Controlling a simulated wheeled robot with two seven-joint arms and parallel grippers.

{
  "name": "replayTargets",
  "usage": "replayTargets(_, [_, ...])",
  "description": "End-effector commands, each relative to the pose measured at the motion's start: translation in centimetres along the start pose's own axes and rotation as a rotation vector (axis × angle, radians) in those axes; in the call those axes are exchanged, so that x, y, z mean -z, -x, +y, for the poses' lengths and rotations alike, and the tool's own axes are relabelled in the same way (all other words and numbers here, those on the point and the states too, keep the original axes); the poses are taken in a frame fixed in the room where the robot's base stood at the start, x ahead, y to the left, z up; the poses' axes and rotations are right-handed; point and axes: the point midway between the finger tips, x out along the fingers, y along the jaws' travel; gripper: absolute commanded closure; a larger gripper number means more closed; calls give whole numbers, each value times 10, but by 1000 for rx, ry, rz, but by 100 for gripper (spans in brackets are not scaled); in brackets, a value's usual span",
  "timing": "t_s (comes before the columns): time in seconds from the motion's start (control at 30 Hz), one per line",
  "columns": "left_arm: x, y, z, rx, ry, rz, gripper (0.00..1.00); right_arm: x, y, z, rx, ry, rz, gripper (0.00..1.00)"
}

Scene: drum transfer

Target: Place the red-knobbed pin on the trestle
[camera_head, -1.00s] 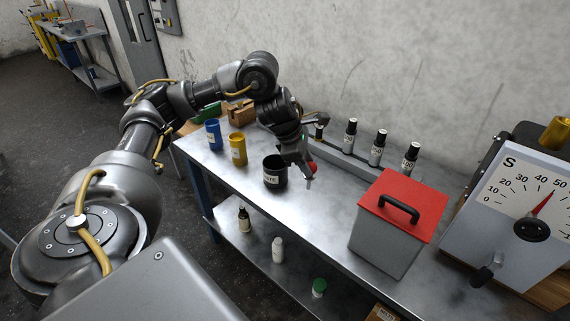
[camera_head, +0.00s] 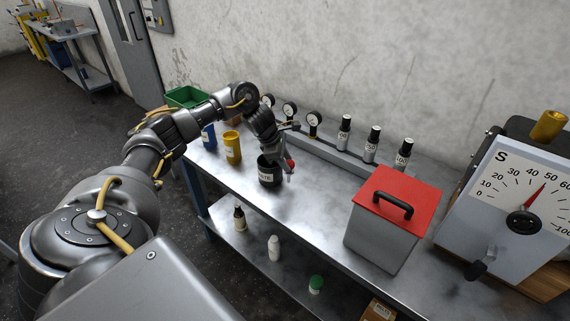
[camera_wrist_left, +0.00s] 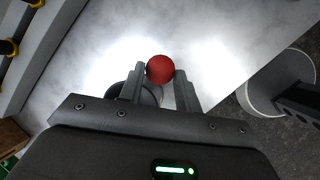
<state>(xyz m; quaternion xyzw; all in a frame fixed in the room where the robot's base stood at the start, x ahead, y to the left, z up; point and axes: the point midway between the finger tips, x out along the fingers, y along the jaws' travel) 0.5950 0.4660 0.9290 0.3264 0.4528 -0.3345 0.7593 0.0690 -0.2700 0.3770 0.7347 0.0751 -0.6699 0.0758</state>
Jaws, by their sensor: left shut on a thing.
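My left gripper (camera_head: 284,168) is shut on the red-knobbed pin, just above or beside the black labelled cup (camera_head: 268,173) on the metal bench. The pin's red knob (camera_head: 291,163) shows at the fingers. In the left wrist view the red knob (camera_wrist_left: 160,69) sits between the two fingertips (camera_wrist_left: 160,80), with a dark round cup rim (camera_wrist_left: 148,94) partly hidden below it. The pin's shaft is hidden in that view. I cannot make out the trestle; my arm covers part of the bench's far left end. My right gripper is not in view.
A yellow cup (camera_head: 232,148) and a blue cup (camera_head: 208,136) stand left of the black cup. Gauges (camera_head: 313,120) and black-capped bottles (camera_head: 372,143) line the back. A red-lidded box (camera_head: 396,205) stands right. The bench between is clear. A green bin (camera_head: 187,97) is behind my arm.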

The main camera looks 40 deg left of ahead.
Motion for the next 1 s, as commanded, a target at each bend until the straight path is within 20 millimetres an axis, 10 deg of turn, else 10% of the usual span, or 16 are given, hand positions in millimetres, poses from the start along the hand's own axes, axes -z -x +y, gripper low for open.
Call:
replayTargets(0.53, [9, -22, -6, 1, -1, 0, 92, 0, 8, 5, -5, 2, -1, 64])
replayTargets(0.57, [9, -21, -5, 1, -1, 0, 64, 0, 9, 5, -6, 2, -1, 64])
replayTargets(0.7, [8, -20, -6, 2, -1, 0, 46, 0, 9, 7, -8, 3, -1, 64])
replayTargets(1.0, [8, -19, -5, 1, -1, 0, 45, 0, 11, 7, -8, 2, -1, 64])
